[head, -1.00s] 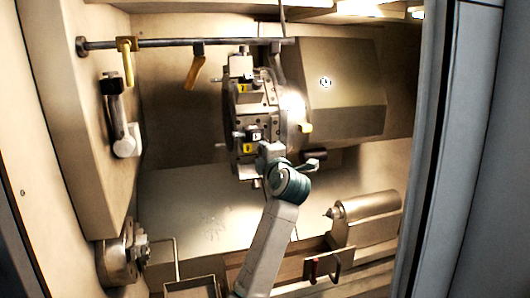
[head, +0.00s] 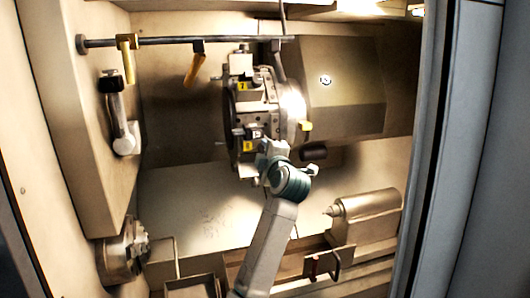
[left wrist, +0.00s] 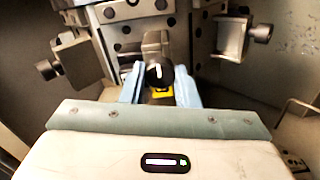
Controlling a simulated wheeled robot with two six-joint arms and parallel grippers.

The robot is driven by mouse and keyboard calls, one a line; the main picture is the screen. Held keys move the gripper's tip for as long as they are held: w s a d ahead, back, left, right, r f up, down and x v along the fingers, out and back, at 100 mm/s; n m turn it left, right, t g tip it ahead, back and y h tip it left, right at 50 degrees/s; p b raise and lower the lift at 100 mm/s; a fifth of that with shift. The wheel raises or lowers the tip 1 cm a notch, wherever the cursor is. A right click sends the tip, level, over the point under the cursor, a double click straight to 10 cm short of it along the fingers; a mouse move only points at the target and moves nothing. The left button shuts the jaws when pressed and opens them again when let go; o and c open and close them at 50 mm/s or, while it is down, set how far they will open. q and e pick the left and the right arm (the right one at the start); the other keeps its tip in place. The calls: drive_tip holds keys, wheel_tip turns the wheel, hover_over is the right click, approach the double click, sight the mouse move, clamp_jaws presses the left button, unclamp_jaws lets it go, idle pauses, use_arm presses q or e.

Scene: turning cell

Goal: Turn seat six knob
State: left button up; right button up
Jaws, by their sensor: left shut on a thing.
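The tool turret (head: 246,108) is a grey disc with blocks around its rim, at the middle of the head view. A yellow tag (head: 248,146) sits on its lower seat; its number is too small to read surely. My left gripper (head: 264,152) is at this lower seat. In the left wrist view, a dark round knob (left wrist: 159,74) with a white mark sits between the two pale blue fingers of my left gripper (left wrist: 159,80). The fingers are shut on the knob. A yellow tag (left wrist: 162,93) shows just below it. My right gripper is not in view.
A rail (head: 160,42) with yellow-handled hooks runs above left. A chuck (head: 122,252) is at lower left, and a tailstock (head: 365,218) at lower right. A large housing (head: 345,90) stands right of the turret. A door edge bounds the right side.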

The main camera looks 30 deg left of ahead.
use_arm(q)
drive_tip(key=o, duration=1)
drive_tip(key=shift+c, duration=0.2)
drive_tip(key=shift+d, duration=0.1)
drive_tip(key=b+v, duration=0.5)
drive_tip(key=v, duration=0.5)
drive_tip(key=shift+s+d, duration=0.2)
drive_tip(key=shift+s, duration=0.1)
